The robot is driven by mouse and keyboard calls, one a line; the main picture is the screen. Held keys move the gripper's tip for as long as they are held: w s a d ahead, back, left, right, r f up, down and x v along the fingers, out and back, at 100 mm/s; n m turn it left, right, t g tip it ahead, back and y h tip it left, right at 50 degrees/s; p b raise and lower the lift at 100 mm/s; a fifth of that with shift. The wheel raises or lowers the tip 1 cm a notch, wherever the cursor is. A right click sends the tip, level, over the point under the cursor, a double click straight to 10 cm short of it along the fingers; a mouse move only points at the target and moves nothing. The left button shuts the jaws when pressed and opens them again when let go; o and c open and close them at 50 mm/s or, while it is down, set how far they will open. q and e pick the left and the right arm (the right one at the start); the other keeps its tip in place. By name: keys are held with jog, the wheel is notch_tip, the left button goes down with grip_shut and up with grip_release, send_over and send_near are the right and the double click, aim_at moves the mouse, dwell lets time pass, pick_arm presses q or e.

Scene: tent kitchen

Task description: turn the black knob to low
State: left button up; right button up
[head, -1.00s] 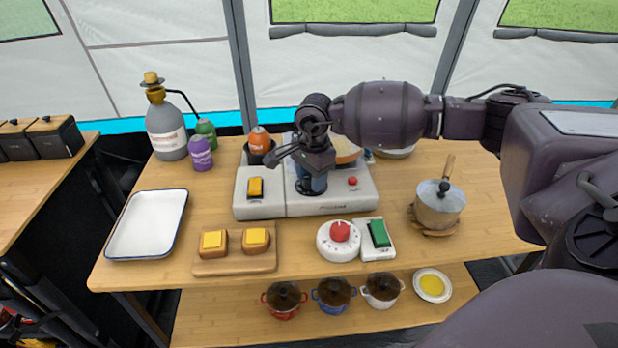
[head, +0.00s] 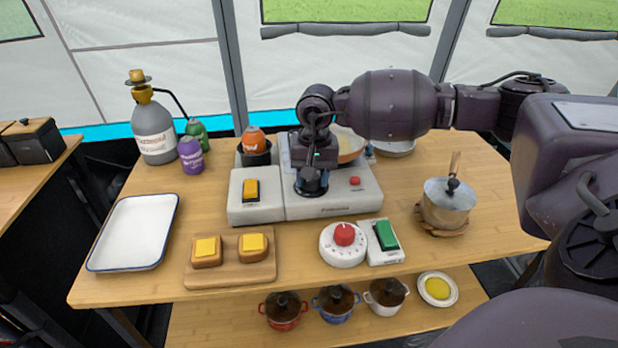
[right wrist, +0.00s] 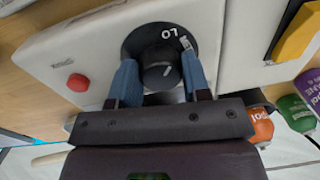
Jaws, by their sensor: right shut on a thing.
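The black knob (right wrist: 158,66) sits on a dark round dial on the front of the white stove (head: 345,203). In the head view, my right gripper (head: 312,180) reaches down to the stove front and mostly hides the knob. My left gripper is not in view.
A red button (head: 355,181) is right of the knob, a yellow switch (head: 251,190) left. A pan (head: 350,146) is behind my gripper. In front stand a white timer with a red knob (head: 344,234) and a green switch (head: 386,235). A pot (head: 446,203) stands right.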

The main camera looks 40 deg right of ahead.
jog(key=shift+n, duration=0.6)
jog(key=o, duration=0.9)
jog(key=shift+r, duration=0.15)
jog(key=r, duration=0.7)
jog(key=r+p, duration=0.1)
jog(key=r, duration=0.2)
jog(key=shift+s+d+r, duration=0.15)
jog(key=shift+d+r, duration=0.15)
